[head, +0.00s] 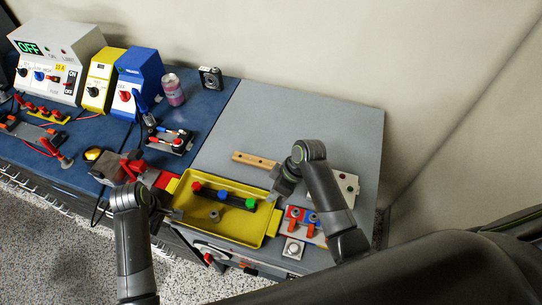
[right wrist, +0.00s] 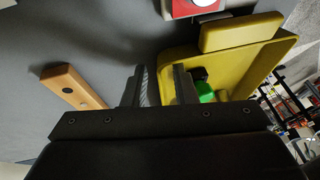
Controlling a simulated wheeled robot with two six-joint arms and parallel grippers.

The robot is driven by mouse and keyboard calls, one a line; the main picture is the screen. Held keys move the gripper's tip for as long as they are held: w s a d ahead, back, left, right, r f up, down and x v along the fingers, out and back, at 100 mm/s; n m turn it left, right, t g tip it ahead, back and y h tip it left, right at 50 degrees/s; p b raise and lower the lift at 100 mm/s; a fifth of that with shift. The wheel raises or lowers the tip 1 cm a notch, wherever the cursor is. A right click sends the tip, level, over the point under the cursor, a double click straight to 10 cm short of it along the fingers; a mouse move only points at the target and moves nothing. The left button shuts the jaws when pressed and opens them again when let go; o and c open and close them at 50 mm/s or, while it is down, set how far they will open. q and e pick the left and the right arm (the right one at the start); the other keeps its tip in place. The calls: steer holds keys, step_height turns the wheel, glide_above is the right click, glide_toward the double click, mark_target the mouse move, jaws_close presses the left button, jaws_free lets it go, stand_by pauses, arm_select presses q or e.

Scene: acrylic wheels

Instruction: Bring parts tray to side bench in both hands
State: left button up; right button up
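The yellow parts tray (head: 262,232) lies near the front of the grey bench top, with a dark bar with red, blue and green knobs and a small grey part inside. My left gripper (head: 172,212) is at the tray's left end; its finger gap is unclear. My right gripper (head: 281,190) is at the tray's far right corner. In the right wrist view its fingers (right wrist: 159,88) are apart, one over the grey surface and one over the tray (right wrist: 225,66). The tray's wall shows between them; contact cannot be told. A yellow end tab (right wrist: 240,32) is clear of the fingers.
A wooden bar (head: 255,160) lies behind the tray. A block with red and blue parts (head: 303,218) stands close to its right end. The blue bench (head: 205,95) at left holds instruments, a can (head: 173,90) and cables. The far grey bench top (head: 300,120) is clear.

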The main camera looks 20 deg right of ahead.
stand_by(0.4)
arm_select(q)
step_height(320, 180, up, 7)
steer(key=s, duration=0.1)
steer(key=shift+a+r, duration=0.15)
steer(key=shift+a, duration=0.25)
arm_select(e)
steer(key=v, duration=1.2)
